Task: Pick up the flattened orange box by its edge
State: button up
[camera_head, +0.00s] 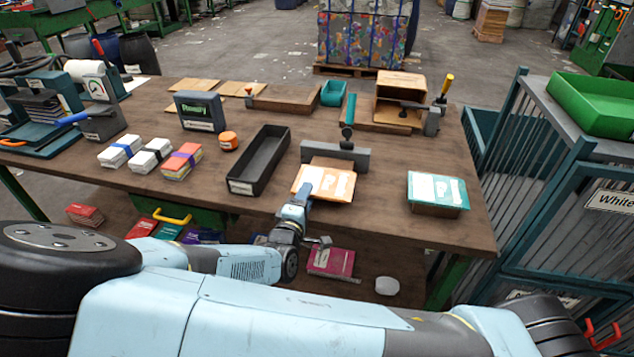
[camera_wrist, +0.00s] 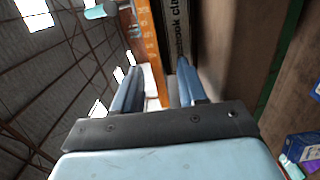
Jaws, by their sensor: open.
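The flattened orange box (camera_head: 338,188) lies near the table's front edge, orange with white print, in front of the grey clamp bar (camera_head: 350,157). My gripper (camera_head: 299,200) reaches up from the front to the left part of the box's near edge and overlaps it in the head view. In the wrist view, my gripper (camera_wrist: 158,75) is open. The orange box (camera_wrist: 148,38) shows edge-on as a narrow strip beyond and between the two fingers. A gap shows between the strip and the right finger; contact with the left finger cannot be told.
A dark open tray (camera_head: 258,162) stands left of the box, and a teal-and-white box (camera_head: 437,190) stands to the right. Banded stacks (camera_head: 180,160) lie further left.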

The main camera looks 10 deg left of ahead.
jog(key=shift+w, duration=0.5)
jog(key=shift+d, duration=0.1)
jog(key=shift+c, duration=0.3)
grip_shut()
